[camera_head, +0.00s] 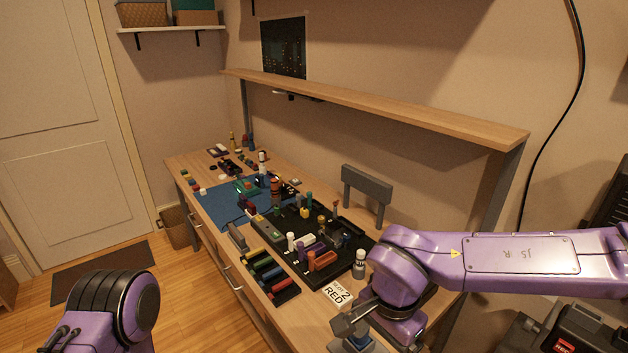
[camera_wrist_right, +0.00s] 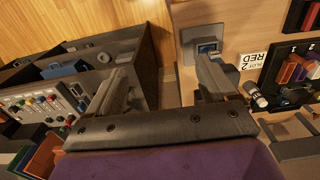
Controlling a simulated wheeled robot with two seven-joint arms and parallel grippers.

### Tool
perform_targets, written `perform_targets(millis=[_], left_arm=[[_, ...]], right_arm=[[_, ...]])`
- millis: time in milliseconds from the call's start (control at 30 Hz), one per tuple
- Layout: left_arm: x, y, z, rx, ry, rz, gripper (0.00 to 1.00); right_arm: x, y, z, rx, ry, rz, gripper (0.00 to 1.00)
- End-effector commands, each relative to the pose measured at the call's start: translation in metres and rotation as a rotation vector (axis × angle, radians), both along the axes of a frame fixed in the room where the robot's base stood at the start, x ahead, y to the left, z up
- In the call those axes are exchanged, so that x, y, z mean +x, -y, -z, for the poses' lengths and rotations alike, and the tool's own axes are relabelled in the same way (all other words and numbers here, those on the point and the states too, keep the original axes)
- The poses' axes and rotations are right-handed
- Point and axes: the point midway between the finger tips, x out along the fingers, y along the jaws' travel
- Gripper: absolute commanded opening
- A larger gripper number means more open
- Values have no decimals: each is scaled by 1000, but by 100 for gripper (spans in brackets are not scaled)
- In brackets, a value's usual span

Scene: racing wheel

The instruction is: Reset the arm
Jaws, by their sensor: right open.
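My right arm is purple and reaches in from the right over the near end of the workbench (camera_head: 300,316). In the wrist view my right gripper (camera_wrist_right: 165,82) is open, its two grey fingers spread with nothing between them. A small grey item with a blue face (camera_wrist_right: 207,46) lies on the bench just beyond the right-hand finger, apart from the grip as far as I can see. Only a purple link of my left arm shows at the lower left of the head view; its gripper is out of view.
A white card reading "2 RED" (camera_head: 337,294) lies on the bench beside a black tray (camera_head: 343,268) with coloured parts. A blue mat (camera_head: 219,204) lies farther back. A raised shelf (camera_head: 380,102) runs above the bench. An open dark drawer (camera_wrist_right: 150,65) shows in the wrist view.

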Motion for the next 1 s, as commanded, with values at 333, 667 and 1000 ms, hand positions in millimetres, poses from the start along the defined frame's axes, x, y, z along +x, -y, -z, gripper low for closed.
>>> perform_targets(millis=[333, 667, 1000], left_arm=[[0, 0, 0, 1, 1, 0, 43], [0, 0, 8, 0, 1, 0, 43], [0, 0, 57, 1, 1, 0, 43]], right_arm=[[15, 2, 1, 2, 87, 187, 85], [51, 30, 64, -93, 377, 388, 85], [-13, 90, 280, -201, 542, 174, 85]])
